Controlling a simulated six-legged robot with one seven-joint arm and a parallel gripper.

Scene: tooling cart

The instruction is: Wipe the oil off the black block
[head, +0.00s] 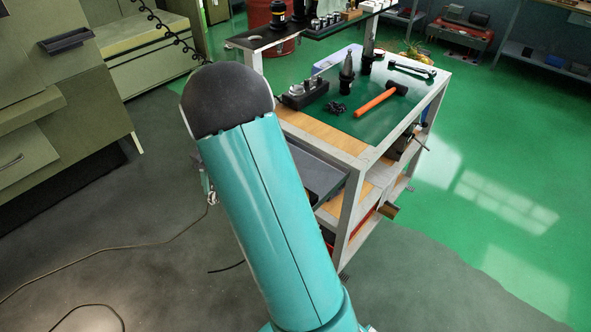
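A black block (305,95) with metal pieces standing in it sits on the green cart top, near its left edge. Any oil on it cannot be made out from here. A pale lilac flat thing (328,62) lies behind the block; I cannot tell whether it is a cloth. My teal arm rises in front of the cart and ends in view at a dark rounded joint, left of the block. My gripper is not in view, apparently hidden behind or beyond my arm.
An orange-handled hammer (377,101), a wrench (412,69), a tall dark tool holder (347,72) and small black pieces (337,108) lie right of the block. A raised shelf (325,25) overhangs the back. Cabinets (60,75) stand left; green floor (490,200) is open right.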

